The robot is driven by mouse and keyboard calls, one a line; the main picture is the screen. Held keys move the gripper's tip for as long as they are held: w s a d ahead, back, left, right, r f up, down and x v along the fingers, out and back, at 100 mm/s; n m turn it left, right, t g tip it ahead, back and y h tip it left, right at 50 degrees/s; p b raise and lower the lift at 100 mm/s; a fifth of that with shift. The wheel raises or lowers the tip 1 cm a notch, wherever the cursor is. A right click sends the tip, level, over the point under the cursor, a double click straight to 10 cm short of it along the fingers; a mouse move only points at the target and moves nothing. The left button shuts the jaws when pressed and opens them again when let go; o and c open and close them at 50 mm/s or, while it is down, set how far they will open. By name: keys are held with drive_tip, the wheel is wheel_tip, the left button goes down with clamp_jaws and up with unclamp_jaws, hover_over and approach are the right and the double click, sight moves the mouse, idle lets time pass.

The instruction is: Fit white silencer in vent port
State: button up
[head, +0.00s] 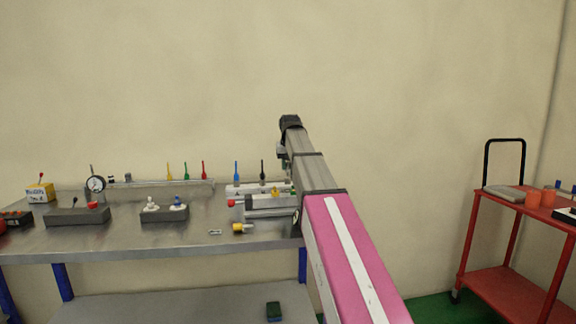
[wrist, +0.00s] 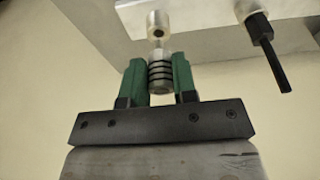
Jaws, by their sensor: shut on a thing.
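My gripper (wrist: 160,80) has green fingers and is shut on the white silencer (wrist: 160,72), a pale cylinder with dark ribs. The silencer stands upright between the fingers in the wrist view, with a narrow stem at its upper end. Just beyond the stem is a pale round fitting with a dark opening, which looks like the vent port (wrist: 157,20). The stem lines up closely with it; I cannot tell whether they touch. In the head view my arm hides the gripper and the silencer.
A black fitting with a thin rod (wrist: 267,50) projects from the grey block (wrist: 205,20), right of the port. In the head view, the steel bench (head: 130,240) carries grey blocks, a gauge (head: 96,184) and coloured fittings. A red trolley (head: 500,280) stands at right.

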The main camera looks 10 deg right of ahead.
drive_tip(key=shift+s+x, duration=0.15)
drive_tip(key=shift+x, duration=0.5)
drive_tip(key=shift+s+x, duration=0.15)
drive_tip(key=shift+x, duration=0.5)
drive_tip(key=o, duration=1)
drive_tip(key=shift+f, duration=0.1)
drive_tip(key=shift+v, duration=3.5)
drive_tip(key=v, duration=1.1)
